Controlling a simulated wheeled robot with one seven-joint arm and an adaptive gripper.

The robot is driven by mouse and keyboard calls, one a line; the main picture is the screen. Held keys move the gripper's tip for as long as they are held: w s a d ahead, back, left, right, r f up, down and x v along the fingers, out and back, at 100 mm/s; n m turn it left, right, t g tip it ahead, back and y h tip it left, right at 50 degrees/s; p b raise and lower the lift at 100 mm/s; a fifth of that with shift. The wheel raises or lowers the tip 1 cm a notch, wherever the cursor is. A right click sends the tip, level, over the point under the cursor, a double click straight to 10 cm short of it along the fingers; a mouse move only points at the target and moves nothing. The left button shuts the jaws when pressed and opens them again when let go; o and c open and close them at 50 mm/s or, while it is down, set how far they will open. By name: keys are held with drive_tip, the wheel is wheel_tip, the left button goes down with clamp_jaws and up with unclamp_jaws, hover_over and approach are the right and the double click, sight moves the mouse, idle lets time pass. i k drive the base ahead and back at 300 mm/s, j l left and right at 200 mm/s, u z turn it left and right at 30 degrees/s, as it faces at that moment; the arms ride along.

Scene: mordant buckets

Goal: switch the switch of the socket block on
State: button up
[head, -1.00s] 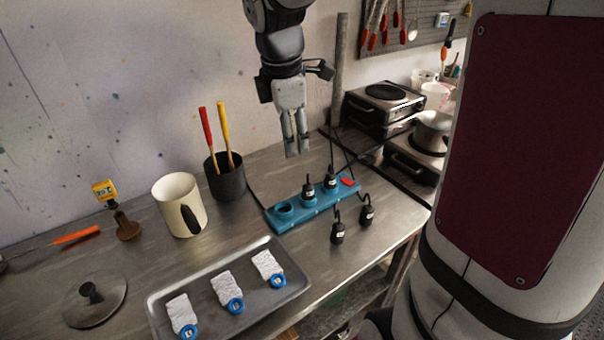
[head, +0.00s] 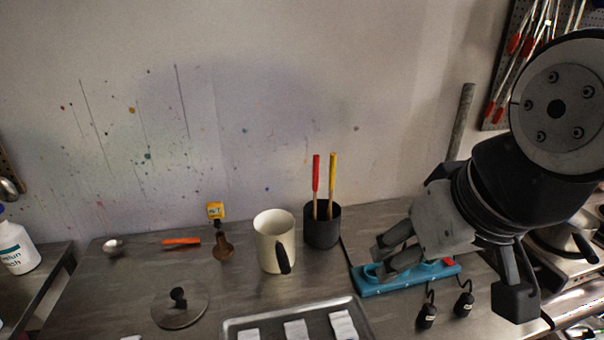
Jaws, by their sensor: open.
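The blue socket block (head: 385,284) lies on the metal table at right of centre. The red switch (head: 447,261) shows at its right end; whether it is on or off is too small to tell. My gripper (head: 375,260) is open, with its two fingers pointing left and down in front of the block's left and middle part. It looks empty. It hides most of the sockets and any plugs in them. I cannot tell whether the fingertips touch the block.
Two black plugs (head: 427,315) lie on the table before the block. A dark holder (head: 322,231) with red and yellow handles and a cream jug (head: 275,248) stand to the left. A metal tray (head: 300,306) is at the front. The hotplate side is right.

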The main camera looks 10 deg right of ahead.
sight(448, 262)
drive_tip(key=j+z, duration=0.1)
drive_tip(key=z, duration=0.85)
drive_tip(key=i+l+u, duration=0.25)
drive_tip(key=l, duration=0.3)
drive_tip(key=i, duration=0.1)
